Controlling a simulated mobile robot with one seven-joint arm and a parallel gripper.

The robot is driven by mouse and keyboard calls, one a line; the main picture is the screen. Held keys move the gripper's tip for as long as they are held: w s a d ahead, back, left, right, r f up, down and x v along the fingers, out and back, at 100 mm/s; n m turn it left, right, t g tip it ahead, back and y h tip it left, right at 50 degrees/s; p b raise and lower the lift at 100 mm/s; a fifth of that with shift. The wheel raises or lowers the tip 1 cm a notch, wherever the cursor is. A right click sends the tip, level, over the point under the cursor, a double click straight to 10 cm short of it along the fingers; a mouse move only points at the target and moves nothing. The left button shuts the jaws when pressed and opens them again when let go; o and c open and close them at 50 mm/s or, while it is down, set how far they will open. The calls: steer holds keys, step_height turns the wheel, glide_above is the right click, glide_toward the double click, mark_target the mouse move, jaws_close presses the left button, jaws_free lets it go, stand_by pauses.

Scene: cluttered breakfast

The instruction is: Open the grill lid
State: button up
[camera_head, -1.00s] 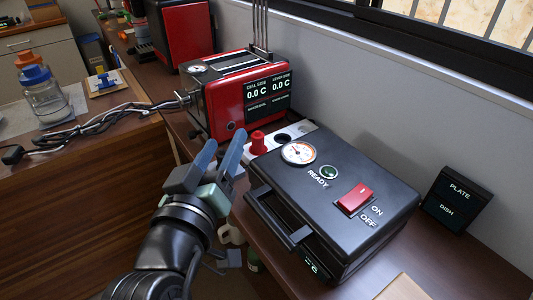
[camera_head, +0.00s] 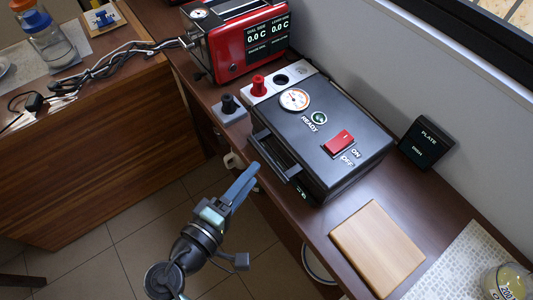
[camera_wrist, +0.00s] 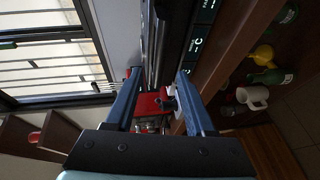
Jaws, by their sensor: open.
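The black grill (camera_head: 322,135) stands on the counter with its lid down. Its lid top carries a dial, a READY lamp and a red ON/OFF switch (camera_head: 339,141). A handle bar (camera_head: 276,157) runs along its front left side. My gripper (camera_head: 246,178) is in front of the grill, off the counter's edge, a little apart from the handle in the picture. Its blue fingers point up toward the grill. In the wrist view my gripper (camera_wrist: 158,98) is open with nothing held, and the dark grill front (camera_wrist: 165,45) shows between and beyond the fingers.
A red toaster (camera_head: 238,40) stands behind the grill. A red knob (camera_head: 258,85) and a black knob (camera_head: 229,104) are at its back left. A wooden board (camera_head: 378,247) lies on the right. A PLATE/DISH sign (camera_head: 426,143) stands by the wall. Open floor lies left of the counter.

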mark_target(267, 155)
steer(key=x, duration=0.7)
steer(key=shift+w, duration=0.1)
jaws_close()
stand_by(1.2)
